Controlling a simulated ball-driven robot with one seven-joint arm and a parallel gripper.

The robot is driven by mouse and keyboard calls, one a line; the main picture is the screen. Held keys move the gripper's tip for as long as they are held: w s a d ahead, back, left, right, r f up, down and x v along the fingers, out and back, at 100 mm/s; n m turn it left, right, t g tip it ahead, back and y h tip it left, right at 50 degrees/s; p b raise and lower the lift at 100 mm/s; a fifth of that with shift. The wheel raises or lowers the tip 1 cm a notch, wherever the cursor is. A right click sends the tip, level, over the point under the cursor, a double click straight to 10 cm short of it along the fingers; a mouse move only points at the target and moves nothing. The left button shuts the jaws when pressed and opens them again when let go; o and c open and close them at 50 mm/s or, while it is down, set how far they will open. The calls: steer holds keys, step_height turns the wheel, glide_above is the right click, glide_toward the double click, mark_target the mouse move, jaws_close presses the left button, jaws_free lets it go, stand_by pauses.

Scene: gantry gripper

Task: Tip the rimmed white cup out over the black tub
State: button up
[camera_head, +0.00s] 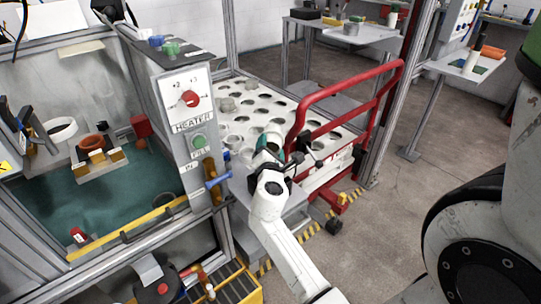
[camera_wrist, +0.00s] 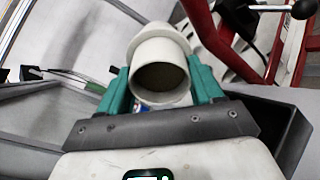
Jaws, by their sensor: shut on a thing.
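The rimmed white cup (camera_wrist: 160,54) is between the green fingers of my gripper (camera_wrist: 161,88) in the wrist view. A round end with a shaded, beige-grey inside faces the camera, and a wider white collar shows behind it. I cannot tell whether anything is in it. In the head view my gripper (camera_head: 275,154) is shut on the cup (camera_head: 269,140), over the grey ledge beside the heater post. A black, open-topped box, seemingly the black tub (camera_wrist: 297,136), shows at the right in the wrist view, partly hidden behind my gripper. In the head view I cannot make it out clearly.
A white table with round holes (camera_head: 262,100) lies just behind my gripper. A red cart rail (camera_head: 345,92) and a black-knobbed lever (camera_wrist: 299,9) are close on the right. The heater post (camera_head: 190,115) with a blue handle stands close on the left. Open floor (camera_head: 400,215) lies right.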

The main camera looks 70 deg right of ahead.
steer(key=shift+f+t+h+b, duration=0.2)
steer(key=shift+h+b, duration=0.65)
steer(key=shift+b, duration=2.7)
steer(key=shift+r+t+h+b, duration=0.1)
steer(key=shift+t+h+b, duration=0.5)
steer(key=shift+b, duration=2.9)
steer(key=shift+r+h+b, duration=0.2)
steer(key=shift+h+b, duration=0.25)
steer(key=shift+b, duration=0.35)
